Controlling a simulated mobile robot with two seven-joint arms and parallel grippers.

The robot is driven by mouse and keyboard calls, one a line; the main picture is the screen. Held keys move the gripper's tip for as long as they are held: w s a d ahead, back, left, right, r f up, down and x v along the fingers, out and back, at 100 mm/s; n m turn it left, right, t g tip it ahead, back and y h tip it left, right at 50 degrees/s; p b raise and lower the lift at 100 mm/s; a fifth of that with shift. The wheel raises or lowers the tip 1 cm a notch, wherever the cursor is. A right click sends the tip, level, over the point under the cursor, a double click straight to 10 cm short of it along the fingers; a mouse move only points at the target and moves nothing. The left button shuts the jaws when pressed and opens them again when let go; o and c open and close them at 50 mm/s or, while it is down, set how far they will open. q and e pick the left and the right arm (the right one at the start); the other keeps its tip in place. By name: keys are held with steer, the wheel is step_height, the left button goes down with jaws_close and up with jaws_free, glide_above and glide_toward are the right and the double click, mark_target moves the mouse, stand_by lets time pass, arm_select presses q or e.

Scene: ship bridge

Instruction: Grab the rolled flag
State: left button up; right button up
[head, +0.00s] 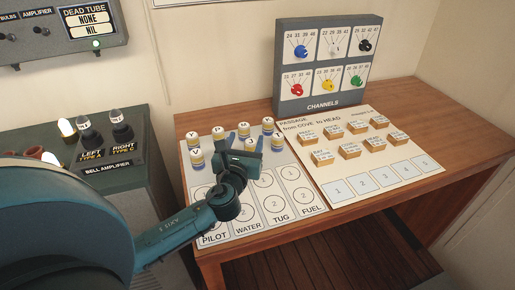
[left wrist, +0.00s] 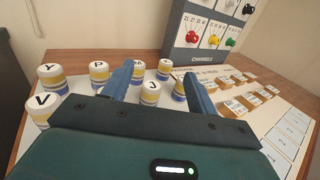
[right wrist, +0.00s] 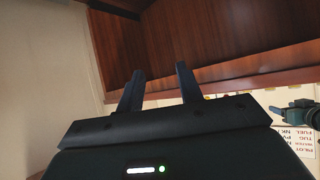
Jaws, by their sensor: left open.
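Several short rolled flags, white with yellow and blue bands and a letter on top, stand upright at the back of the board (head: 215,236) marked PILOT, WATER, TUG and FUEL. In the left wrist view, flag J (left wrist: 150,93) stands between the fingers of my open left gripper (left wrist: 159,70); I cannot tell if they touch it. Flags P (left wrist: 99,74), Y (left wrist: 51,77) and V (left wrist: 43,103) stand to the left. Another flag (left wrist: 179,99) is partly hidden by the right finger. My right gripper (right wrist: 160,70) is open and empty, near brown wood panels.
A passage board (head: 330,187) with several small wooden blocks lies to the right on the wooden desk (head: 410,205). The CHANNELS box (head: 322,65) with coloured knobs stands behind. The bell amplifier (head: 108,150) stands left of the desk. The desk's right end is clear.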

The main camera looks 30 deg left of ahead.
mark_target(250, 148)
arm_select(q)
step_height(250, 148, down, 7)
steer(key=shift+s+f+b, duration=0.1)
steer(key=shift+f+b, duration=0.1)
steer(key=shift+b, duration=0.8)
steer(key=shift+w+a+r, duration=0.25)
steer(key=shift+w+r, duration=0.1)
steer(key=shift+w, duration=0.15)
steer(key=x, duration=0.6)
steer(key=shift+w, duration=0.3)
steer(key=c, duration=1)
steer(key=shift+c, duration=0.2)
